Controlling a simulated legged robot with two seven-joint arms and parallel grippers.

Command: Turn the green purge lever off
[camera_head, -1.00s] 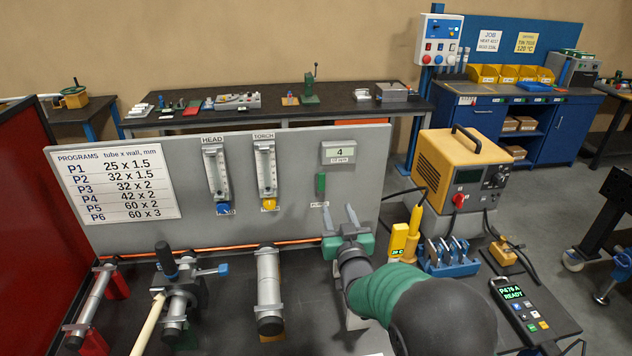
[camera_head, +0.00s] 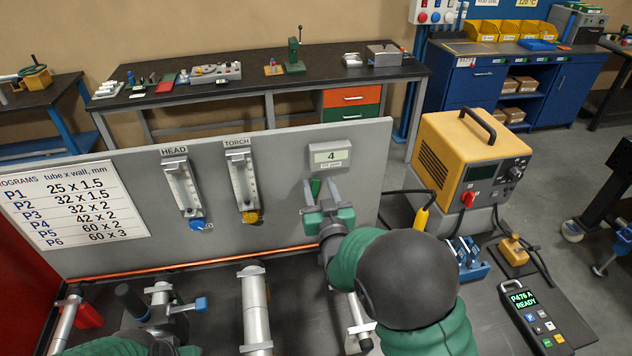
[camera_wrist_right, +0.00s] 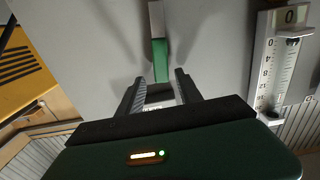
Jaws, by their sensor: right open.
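The green purge lever (camera_head: 315,187) is on the grey panel, below the display reading 4. It looks roughly upright; its lower part is hidden in the head view. In the right wrist view the lever (camera_wrist_right: 160,60) hangs from a grey mount, just ahead of the fingers and roughly in line with the gap. My right gripper (camera_head: 320,191) is open at the panel, its fingertips close to the lever on either side. In the right wrist view its two fingers (camera_wrist_right: 158,80) stand apart; I cannot tell whether they touch the lever. My left gripper is not seen; only part of my left arm shows at the bottom left.
The grey panel (camera_head: 110,258) also carries the HEAD flowmeter (camera_head: 182,187) and TORCH flowmeter (camera_head: 243,180), left of my right gripper. A yellow power unit (camera_head: 463,155) stands right of it. A yellow-handled torch (camera_head: 421,218) and blue rack (camera_head: 468,262) sit nearby.

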